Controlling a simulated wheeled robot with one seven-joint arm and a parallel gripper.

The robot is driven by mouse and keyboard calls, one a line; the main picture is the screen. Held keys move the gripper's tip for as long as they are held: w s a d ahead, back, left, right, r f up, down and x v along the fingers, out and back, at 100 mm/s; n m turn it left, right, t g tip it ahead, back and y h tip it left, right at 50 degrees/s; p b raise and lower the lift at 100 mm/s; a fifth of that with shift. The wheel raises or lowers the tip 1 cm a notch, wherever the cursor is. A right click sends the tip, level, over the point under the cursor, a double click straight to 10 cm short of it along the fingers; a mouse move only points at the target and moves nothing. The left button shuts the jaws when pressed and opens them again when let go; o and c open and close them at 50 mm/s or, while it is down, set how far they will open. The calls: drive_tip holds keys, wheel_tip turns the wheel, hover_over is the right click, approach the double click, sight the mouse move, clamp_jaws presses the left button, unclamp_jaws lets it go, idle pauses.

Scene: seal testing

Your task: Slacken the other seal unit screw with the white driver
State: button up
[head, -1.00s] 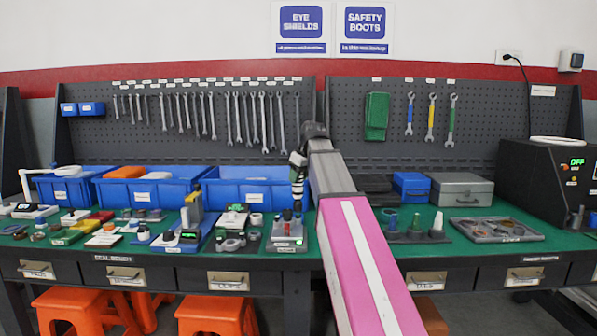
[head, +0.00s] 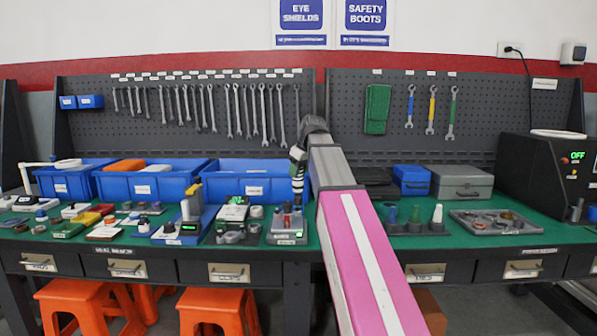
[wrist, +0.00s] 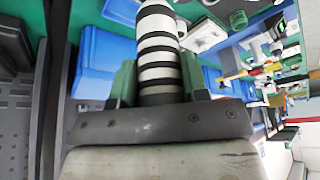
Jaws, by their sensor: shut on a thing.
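My gripper (wrist: 158,88) has green fingers shut on the white driver (wrist: 158,48), whose handle has black bands. In the head view my gripper (head: 298,168) points down just above a grey block (head: 284,232), apparently the seal unit. That block has small upright parts on top, one red and one dark, and a label on its front. The driver's tip is hidden in the wrist view. I cannot tell whether it touches a screw.
Blue bins (head: 255,182) stand behind the block. A blue tray (head: 160,238) and several small parts lie to the left.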

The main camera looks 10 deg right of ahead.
drive_tip(key=shift+f, duration=1)
idle(1.3)
drive_tip(key=shift+r, duration=0.2)
idle(0.4)
drive_tip(key=shift+r, duration=3.5)
